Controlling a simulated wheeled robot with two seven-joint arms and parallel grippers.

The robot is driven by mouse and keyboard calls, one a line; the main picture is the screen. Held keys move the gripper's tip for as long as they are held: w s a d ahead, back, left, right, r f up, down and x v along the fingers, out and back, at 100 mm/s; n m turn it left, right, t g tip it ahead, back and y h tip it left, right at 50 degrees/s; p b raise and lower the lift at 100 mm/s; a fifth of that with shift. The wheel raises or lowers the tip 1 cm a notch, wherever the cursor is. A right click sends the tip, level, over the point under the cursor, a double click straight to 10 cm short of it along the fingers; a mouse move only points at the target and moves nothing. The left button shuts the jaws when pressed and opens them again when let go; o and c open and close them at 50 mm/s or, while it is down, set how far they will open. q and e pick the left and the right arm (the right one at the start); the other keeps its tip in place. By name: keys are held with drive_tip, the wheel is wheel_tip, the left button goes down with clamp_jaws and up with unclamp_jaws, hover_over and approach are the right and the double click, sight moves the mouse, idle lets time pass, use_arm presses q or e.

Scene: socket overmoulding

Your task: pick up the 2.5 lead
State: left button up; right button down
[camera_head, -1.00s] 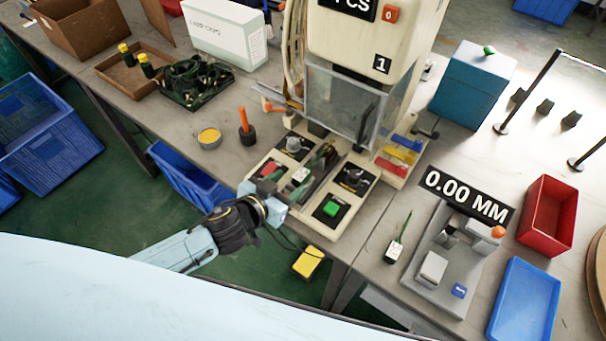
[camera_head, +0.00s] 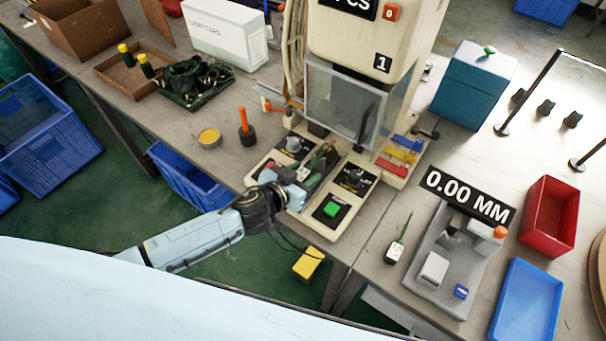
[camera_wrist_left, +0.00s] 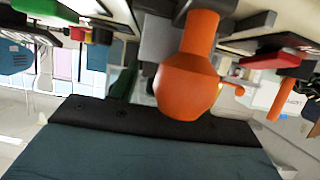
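My left gripper (camera_head: 302,190) is at the front of the moulding press, over the left part of its base. Its fingers are too small and hidden to show whether they are open. A dark green lead with a white tag (camera_head: 302,173) lies in the press's front area, just beyond the gripper and partly covered by it. Another dark green lead with a white tag (camera_head: 396,248) lies on the bench to the right. I cannot read either tag, so I cannot tell which is 2.5. In the left wrist view, no lead is clearly visible between the fingers. My right gripper is not in view.
The press (camera_head: 375,50) with its clear guard (camera_head: 342,100) rises above the gripper. A green button (camera_head: 331,209) is close to its right. A large orange knob (camera_wrist_left: 187,85) fills the wrist view's centre.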

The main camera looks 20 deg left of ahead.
use_arm(q)
drive_tip(key=c, duration=0.9)
